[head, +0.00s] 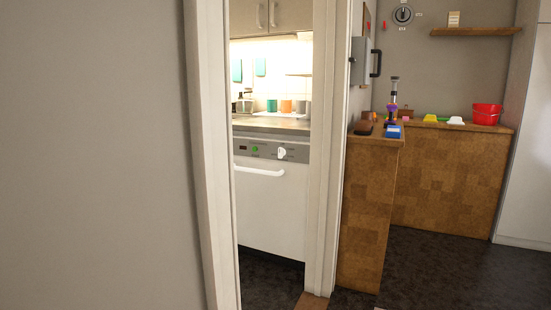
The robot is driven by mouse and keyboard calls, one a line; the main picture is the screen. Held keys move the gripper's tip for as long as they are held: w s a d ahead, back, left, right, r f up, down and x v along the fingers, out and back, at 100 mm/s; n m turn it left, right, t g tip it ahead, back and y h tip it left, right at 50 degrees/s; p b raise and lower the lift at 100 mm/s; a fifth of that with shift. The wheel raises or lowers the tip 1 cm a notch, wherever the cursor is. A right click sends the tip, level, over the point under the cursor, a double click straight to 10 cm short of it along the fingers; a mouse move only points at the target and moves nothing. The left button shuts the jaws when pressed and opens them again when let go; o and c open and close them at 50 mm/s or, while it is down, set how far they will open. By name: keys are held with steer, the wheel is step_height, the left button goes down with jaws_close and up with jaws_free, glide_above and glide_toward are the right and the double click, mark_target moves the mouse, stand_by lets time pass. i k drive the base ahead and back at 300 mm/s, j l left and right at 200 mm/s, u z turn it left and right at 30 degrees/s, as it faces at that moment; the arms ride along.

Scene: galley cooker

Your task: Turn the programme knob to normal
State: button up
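Through a doorway in the head view stands a white appliance (268,205) with a bar handle (259,171) across its front. Its grey control panel (265,149) carries a small red display, a green button (254,149) and a pale knob (281,153) at the right. Marks surround the knob, but they are too small to read, so I cannot tell its setting. My gripper is not in view.
A white door frame (205,150) and a wall (95,150) stand between me and much of the galley. Dark floor there is clear.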

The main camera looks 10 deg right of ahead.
mark_target(281, 153)
steer(key=i+l, duration=0.15)
steer(key=l, duration=0.15)
steer(key=i+l, duration=0.15)
steer(key=l, duration=0.2)
steer(key=i+l+u, duration=0.45)
steer(key=i+l, duration=0.3)
steer(key=i, duration=0.15)
